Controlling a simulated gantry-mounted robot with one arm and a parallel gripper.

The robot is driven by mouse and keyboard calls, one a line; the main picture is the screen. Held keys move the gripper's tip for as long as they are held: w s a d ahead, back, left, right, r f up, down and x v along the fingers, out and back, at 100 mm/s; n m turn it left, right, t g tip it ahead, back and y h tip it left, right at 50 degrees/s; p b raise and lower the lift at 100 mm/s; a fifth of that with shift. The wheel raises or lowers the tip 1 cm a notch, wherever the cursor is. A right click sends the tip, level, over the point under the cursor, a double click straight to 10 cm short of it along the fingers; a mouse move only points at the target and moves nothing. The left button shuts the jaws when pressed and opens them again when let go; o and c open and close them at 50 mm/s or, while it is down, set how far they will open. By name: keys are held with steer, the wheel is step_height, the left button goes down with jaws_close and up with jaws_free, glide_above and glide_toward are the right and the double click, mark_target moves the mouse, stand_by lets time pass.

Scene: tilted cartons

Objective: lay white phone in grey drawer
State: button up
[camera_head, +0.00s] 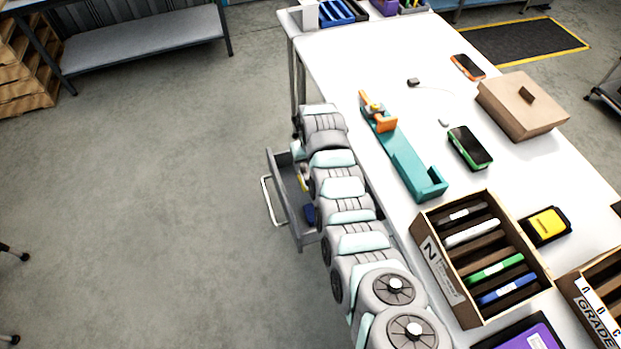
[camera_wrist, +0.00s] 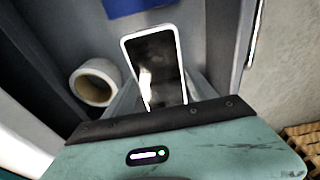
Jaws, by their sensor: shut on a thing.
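The white phone (camera_wrist: 181,60), with a dark screen and white rim, is in my gripper (camera_wrist: 158,98) in the wrist view. The jaws are shut on its lower part, and its upper end sticks out beyond the fingers. The grey drawer (camera_head: 281,207) stands pulled open at the table's left side in the head view. In the wrist view its grey inside (camera_wrist: 215,40) lies around and beyond the phone. I cannot tell whether the phone touches the drawer floor. In the head view my arm hides the phone and part of the drawer.
A tape roll (camera_wrist: 93,84) lies in the drawer left of the phone. A blue item (camera_head: 309,214) is also in the drawer. A wooden crate (camera_head: 431,250) with slotted devices, a lidded box (camera_head: 520,115) and a green-cased phone (camera_head: 469,148) are on the white table (camera_head: 350,55).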

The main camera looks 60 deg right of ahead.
steer(key=shift+f, duration=1.55)
steer(key=shift+f+b, duration=1)
steer(key=shift+f, duration=0.95)
steer(key=o, duration=1.3)
steer(key=shift+c, duration=0.2)
steer(key=shift+r, duration=0.1)
steer(key=r+p, duration=0.1)
steer(key=r, duration=0.2)
steer(key=r+p, duration=0.1)
steer(key=r, duration=0.3)
steer(key=s+a+r+p, duration=0.1)
steer(key=r, duration=0.3)
steer(key=shift+s+a+r, duration=0.1)
steer(key=shift+r, duration=0.3)
